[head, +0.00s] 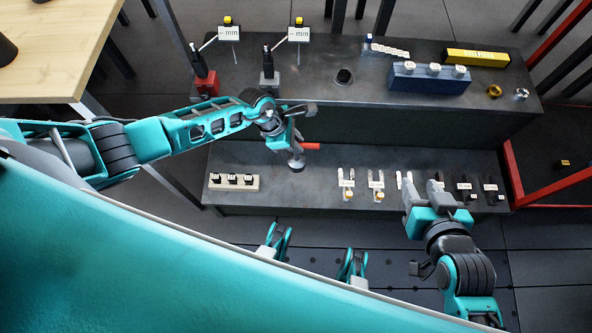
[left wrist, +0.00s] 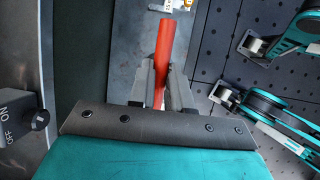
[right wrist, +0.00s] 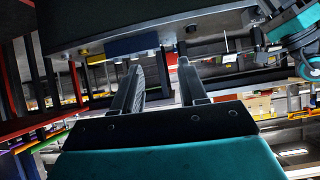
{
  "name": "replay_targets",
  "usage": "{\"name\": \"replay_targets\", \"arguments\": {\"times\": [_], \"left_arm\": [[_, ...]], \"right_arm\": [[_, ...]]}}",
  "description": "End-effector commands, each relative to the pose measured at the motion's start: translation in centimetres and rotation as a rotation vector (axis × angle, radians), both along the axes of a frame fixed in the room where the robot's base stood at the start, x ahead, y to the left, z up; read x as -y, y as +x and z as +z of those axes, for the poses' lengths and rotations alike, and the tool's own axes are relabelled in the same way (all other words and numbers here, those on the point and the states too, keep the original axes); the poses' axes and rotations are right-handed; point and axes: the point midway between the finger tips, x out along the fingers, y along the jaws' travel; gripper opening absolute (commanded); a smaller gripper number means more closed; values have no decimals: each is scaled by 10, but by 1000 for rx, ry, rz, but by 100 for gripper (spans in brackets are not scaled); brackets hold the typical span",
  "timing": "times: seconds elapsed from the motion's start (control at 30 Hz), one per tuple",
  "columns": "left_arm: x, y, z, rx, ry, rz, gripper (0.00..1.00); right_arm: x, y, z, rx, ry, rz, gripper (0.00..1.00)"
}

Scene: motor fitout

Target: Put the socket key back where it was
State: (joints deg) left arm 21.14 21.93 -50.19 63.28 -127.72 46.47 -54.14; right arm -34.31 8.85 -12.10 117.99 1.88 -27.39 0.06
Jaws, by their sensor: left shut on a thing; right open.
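My left gripper (head: 296,138) is shut on a tool with a red handle, which I take to be the socket key (head: 311,146). It holds the tool above the lower bench step. In the left wrist view the red handle (left wrist: 163,55) stands between the two fingers (left wrist: 160,85) and sticks out past their tips. A grey round part shows below the gripper in the head view; I cannot tell whether it belongs to the tool. My right gripper (head: 435,190) is open over the right part of the lower step. Its fingers (right wrist: 160,85) are apart and empty.
A cream block (head: 234,187) with black pieces sits at the lower step's left. Tagged forked pieces (head: 377,181) and black pieces (head: 490,190) lie further right. Above stand two gauge stands (head: 205,85), a black knob (head: 344,76), a blue block (head: 428,82) and a yellow box (head: 477,57).

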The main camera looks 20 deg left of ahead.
Motion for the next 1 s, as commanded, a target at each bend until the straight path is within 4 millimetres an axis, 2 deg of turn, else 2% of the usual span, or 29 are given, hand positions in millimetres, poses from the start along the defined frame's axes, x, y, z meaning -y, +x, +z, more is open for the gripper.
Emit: {"name": "replay_targets", "arguments": {"times": [0.03,0.2,0.33,0.4,0.63,0.8,1.0], "left_arm": [[2,0,-21,-3,-2,2,0],[2,0,-67,-2,-3,1,0],[2,1,-95,0,-3,-1,0],[1,1,-105,1,-3,-1,0],[1,1,-120,2,-3,-2,0],[1,1,-146,0,-3,-1,0],[1,2,-155,3,-2,-3,0]], "right_arm": [[-1,1,-11,5,2,2,43],[-2,2,-34,10,5,3,43],[-2,3,-51,13,5,3,43],[-2,4,-56,15,5,3,43],[-5,6,-62,16,11,4,43],[-9,6,-75,9,20,8,43],[-14,8,-72,10,31,13,43]]}}
